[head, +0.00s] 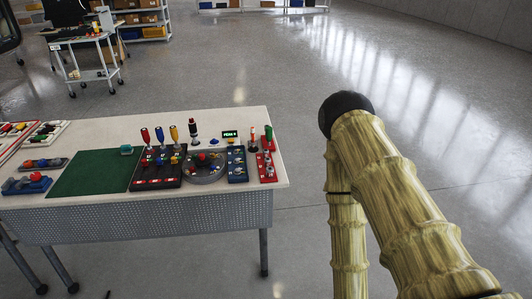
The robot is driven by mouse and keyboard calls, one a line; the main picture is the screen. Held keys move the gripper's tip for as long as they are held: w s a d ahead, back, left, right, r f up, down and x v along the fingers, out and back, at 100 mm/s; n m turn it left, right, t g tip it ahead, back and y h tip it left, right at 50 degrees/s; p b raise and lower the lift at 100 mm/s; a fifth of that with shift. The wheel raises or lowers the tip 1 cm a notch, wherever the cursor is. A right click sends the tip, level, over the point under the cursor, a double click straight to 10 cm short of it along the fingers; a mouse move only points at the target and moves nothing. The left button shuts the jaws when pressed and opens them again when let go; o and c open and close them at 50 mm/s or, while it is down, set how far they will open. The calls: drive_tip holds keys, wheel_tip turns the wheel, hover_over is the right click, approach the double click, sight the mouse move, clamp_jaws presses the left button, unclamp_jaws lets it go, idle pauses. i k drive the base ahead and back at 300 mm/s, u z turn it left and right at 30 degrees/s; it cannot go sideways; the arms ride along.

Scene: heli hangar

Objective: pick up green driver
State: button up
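A small upright green handle (268,132) shows at the right end of the workbench (222,116), at the back of a red block (267,167); it looks like the green driver, but it is too small to be sure. Red (145,136), blue (160,134) and yellow (174,133) handles stand upright behind a dark rack (157,182) to its left. My bent arm, with tan ridged links, is at the right, beyond the bench's right edge. My gripper is out of the picture.
A green mat (95,174) lies left of the rack. A round grey turntable (205,167), a blue block (237,165) and a small lit display (230,134) crowd the right half of the bench. Open floor (300,85) lies behind it. A white cart (88,72) stands far left.

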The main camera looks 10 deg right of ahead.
sight(268, 131)
drive_tip(key=u, duration=0.5)
drive_tip(key=i, duration=0.8)
drive_tip(key=z, duration=0.3)
